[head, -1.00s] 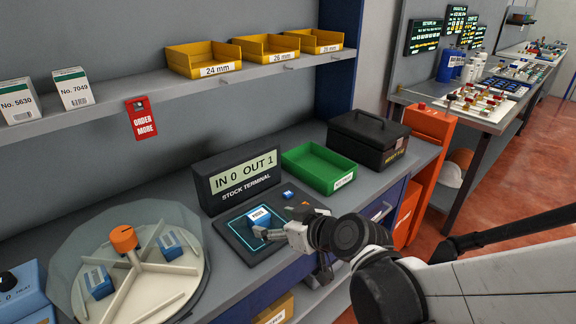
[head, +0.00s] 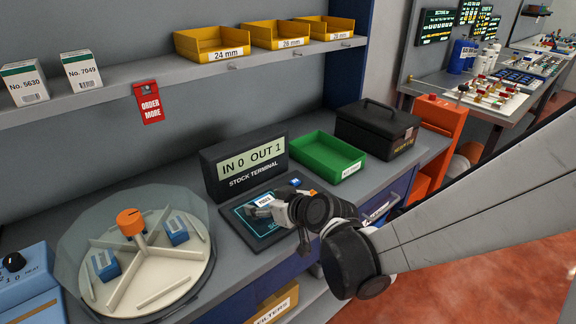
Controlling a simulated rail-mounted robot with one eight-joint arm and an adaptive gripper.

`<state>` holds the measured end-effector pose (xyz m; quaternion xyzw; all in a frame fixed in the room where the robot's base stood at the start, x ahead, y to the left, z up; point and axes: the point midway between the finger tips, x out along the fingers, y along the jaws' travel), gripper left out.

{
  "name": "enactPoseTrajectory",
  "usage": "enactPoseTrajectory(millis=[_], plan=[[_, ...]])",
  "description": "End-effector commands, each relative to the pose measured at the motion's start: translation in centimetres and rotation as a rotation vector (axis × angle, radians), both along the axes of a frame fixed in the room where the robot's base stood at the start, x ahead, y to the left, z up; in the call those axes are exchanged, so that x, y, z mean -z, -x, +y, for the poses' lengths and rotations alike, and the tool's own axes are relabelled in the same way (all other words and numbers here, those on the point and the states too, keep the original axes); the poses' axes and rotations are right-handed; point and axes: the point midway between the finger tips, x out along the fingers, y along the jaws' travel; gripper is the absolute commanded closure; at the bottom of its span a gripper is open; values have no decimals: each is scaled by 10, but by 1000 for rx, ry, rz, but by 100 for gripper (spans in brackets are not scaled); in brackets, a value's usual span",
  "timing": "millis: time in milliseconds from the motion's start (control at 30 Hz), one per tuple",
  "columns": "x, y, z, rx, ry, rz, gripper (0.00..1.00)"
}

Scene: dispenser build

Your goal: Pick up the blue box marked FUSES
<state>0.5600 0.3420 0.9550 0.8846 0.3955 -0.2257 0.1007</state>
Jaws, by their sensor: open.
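A small blue box with a white label (head: 264,199) sits on the dark pad (head: 238,217) in front of the stock terminal (head: 250,165). Its label is too small to read surely. My gripper (head: 258,206) is open at the near side of this box and covers its lower part. I cannot tell whether the fingers touch it or straddle it. A smaller blue piece (head: 296,182) lies at the pad's far right corner, behind my gripper.
A clear-walled carousel (head: 207,270) at left holds blue boxes (head: 105,264) between dividers. A green tray (head: 328,157) and a black case (head: 375,133) stand right of the terminal. A shelf with yellow bins (head: 211,43) overhangs the back.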

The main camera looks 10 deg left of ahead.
Motion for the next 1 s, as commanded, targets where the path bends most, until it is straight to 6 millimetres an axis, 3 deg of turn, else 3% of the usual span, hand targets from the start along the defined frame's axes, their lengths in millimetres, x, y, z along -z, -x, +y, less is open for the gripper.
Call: enactPoseTrajectory(millis=[333,767,1000], plan=[[3,-3,3,0,1,-1,38],[2,-3,3,0,1,-1,94],[1,-3,3,0,1,-1,94]])
